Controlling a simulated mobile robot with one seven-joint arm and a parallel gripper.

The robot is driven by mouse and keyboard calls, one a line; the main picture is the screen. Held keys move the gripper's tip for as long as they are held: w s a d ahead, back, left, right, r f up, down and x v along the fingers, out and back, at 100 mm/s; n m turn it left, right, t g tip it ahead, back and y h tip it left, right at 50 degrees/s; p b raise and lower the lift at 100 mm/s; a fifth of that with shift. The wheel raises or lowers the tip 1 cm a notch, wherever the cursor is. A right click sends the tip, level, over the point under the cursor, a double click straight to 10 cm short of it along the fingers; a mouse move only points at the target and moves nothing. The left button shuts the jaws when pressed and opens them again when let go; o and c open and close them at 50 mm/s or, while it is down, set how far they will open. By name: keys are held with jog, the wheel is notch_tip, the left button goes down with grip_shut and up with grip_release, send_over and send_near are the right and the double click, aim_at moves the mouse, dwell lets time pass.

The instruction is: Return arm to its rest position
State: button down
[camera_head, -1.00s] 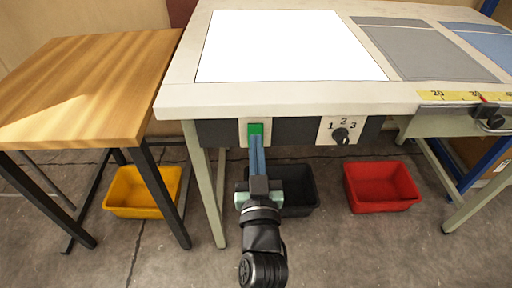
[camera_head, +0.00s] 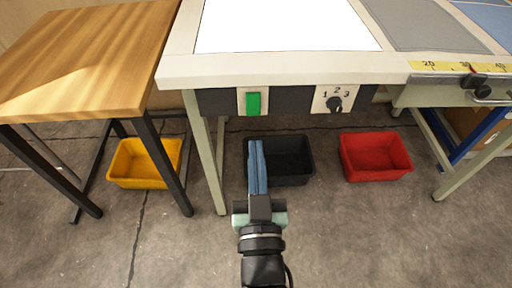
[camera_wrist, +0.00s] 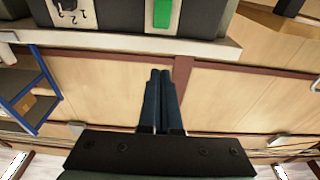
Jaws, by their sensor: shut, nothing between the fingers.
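My gripper (camera_head: 257,150) is in the lower middle of the head view, in front of the table's front edge and below the green button (camera_head: 253,103). Its two blue fingers are together with nothing between them. The fingertips overlap the black bin (camera_head: 290,160) in the picture and are apart from the button. In the wrist view the closed fingers (camera_wrist: 161,75) point toward the wooden wall, with the green button (camera_wrist: 162,13) above them.
The white-topped table (camera_head: 290,68) carries a dial (camera_head: 335,103) and a yellow ruler (camera_head: 440,66). A wooden table (camera_head: 90,55) stands at left. A yellow bin (camera_head: 143,163) and red bin (camera_head: 375,155) are on the floor. The floor in front is open.

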jog(key=shift+r, duration=0.1)
dwell(0.3)
jog(key=w+a+r+n+t+y, duration=0.1)
jog(key=w+r+t, duration=0.1)
jog(key=r, duration=0.9)
jog(key=w+a+r+t+y, duration=0.1)
jog(key=r+t, duration=0.1)
jog(key=r, duration=1)
jog(key=s+r+t+h, duration=0.15)
jog(key=s+r, duration=0.25)
jog(key=r, duration=0.5)
jog(key=s+r+t+h, duration=0.15)
jog(key=s+r, duration=0.25)
jog(key=r, duration=0.6)
notch_tip(320, 180, up, 31)
jog(key=m+y+p, duration=0.1)
jog(key=p, duration=3)
jog(key=shift+s+r+t, duration=0.15)
jog(key=shift+t, duration=0.15)
jog(key=shift+d, duration=0.1)
